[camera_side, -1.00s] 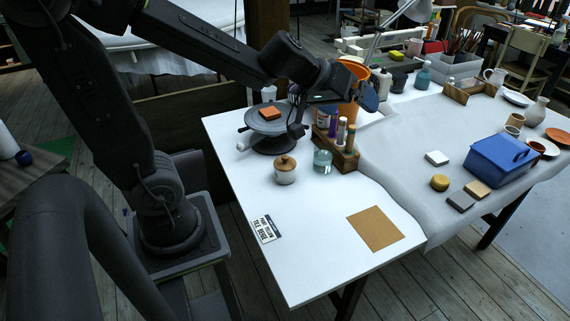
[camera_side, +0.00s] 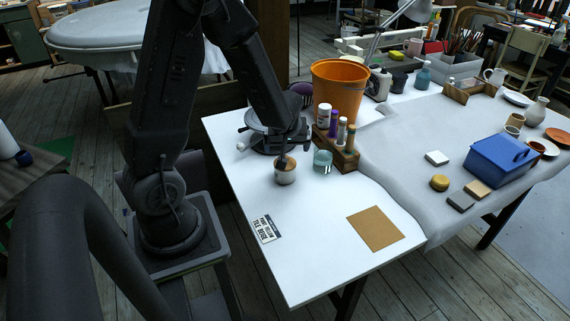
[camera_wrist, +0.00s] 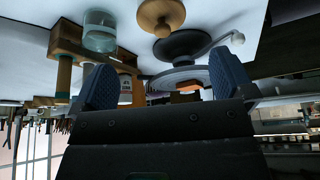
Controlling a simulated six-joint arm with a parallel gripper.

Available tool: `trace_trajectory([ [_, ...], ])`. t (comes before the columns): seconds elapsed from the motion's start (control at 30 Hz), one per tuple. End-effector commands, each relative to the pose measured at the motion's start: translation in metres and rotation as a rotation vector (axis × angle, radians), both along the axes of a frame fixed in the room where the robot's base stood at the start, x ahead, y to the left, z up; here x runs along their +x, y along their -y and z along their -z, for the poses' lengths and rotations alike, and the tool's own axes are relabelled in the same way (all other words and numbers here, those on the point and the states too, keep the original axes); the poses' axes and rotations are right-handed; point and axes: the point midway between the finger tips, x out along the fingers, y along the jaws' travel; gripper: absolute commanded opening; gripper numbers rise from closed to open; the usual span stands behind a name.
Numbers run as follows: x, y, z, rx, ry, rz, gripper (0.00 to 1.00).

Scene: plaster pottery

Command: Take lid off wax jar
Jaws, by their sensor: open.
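The wax jar (camera_side: 285,177) is a small pale pot standing upright on the white table. Its round wooden lid (camera_side: 285,165) is on it, with the top partly hidden by my gripper (camera_side: 284,148) in the side view. My gripper is low, just above and behind the jar. In the wrist view, the two blue fingers of my gripper (camera_wrist: 163,82) are spread with nothing held between them. The wooden lid (camera_wrist: 160,14) with its round knob shows at the top of that view, beyond the fingertips.
A glass jar (camera_side: 323,161) and a wooden rack (camera_side: 345,158) of bottles stand close right of the jar. A dark turntable (camera_wrist: 184,45) is behind it. An orange bucket (camera_side: 339,88) stands farther back. The table front is clear around a tan sheet (camera_side: 375,229).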

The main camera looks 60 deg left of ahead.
Motion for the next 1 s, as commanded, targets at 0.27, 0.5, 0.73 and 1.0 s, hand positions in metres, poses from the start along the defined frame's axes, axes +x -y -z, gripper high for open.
trace_trajectory([
  [0.27,0.004,-0.012,0.028,-0.001,-0.002,-0.001,1.00],
  [0.5,0.007,-0.017,0.042,-0.004,0.001,0.000,1.00],
  [0.73,0.008,-0.022,0.051,-0.004,-0.002,0.000,1.00],
  [1.0,0.012,-0.037,0.079,-0.004,-0.001,-0.001,1.00],
])
